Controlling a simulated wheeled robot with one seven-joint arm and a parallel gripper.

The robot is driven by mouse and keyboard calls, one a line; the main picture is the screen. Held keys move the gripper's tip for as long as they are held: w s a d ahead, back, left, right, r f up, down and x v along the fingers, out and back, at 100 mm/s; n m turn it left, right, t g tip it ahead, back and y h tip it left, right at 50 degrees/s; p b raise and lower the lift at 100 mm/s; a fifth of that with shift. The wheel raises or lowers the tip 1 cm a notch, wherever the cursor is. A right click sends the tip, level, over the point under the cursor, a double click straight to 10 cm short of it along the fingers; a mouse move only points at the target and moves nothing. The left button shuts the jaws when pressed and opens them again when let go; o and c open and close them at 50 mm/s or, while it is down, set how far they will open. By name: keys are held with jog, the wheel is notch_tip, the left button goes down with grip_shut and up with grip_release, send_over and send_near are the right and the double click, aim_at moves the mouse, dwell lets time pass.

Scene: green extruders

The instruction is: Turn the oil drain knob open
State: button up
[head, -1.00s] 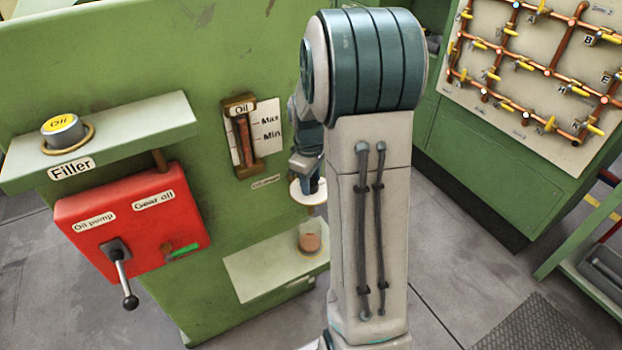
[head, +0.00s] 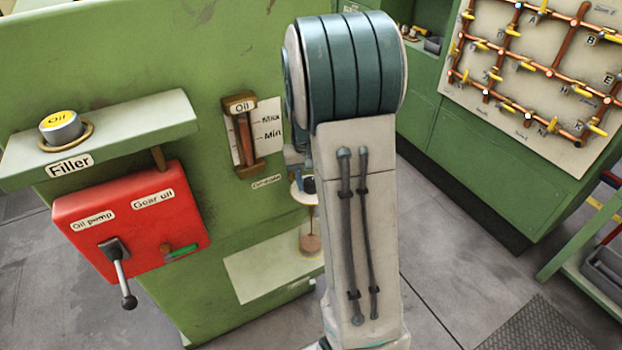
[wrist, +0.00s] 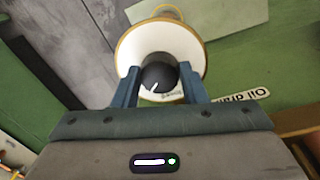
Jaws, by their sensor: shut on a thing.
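The oil drain knob (wrist: 158,74) is round and black, with a white pointer line aimed down and slightly left in the wrist view. Behind it is a white disc (wrist: 135,48) with a gold rim, which also shows in the head view (head: 298,193). My gripper (wrist: 158,80) is shut on the knob, one blue finger on each side. In the head view my arm hides most of the gripper. A small jar (head: 311,243) with brown contents stands below the disc on a pale ledge (head: 262,275). A thin brown line seems to run from the disc down to the jar.
The green machine wall carries an oil level gauge (head: 243,135), a red lever box (head: 130,225) and a filler shelf (head: 110,140) with an oil cap (head: 61,127). An "Oil drain" label (wrist: 239,98) lies right of the knob. A pipe board (head: 530,70) stands far right.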

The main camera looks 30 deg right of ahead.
jog(key=m, duration=0.4)
jog(key=shift+w, duration=0.1)
jog(key=shift+m+p, duration=0.4)
jog(key=shift+m, duration=1.3)
jog(key=o, duration=1)
jog(key=shift+a, duration=0.1)
jog(key=shift+c, duration=0.2)
jog(key=shift+r, duration=0.15)
notch_tip(320, 180, up, 14)
jog(key=shift+w+a+f, duration=0.2)
jog(key=shift+w+a, duration=0.05)
jog(key=shift+w, duration=0.15)
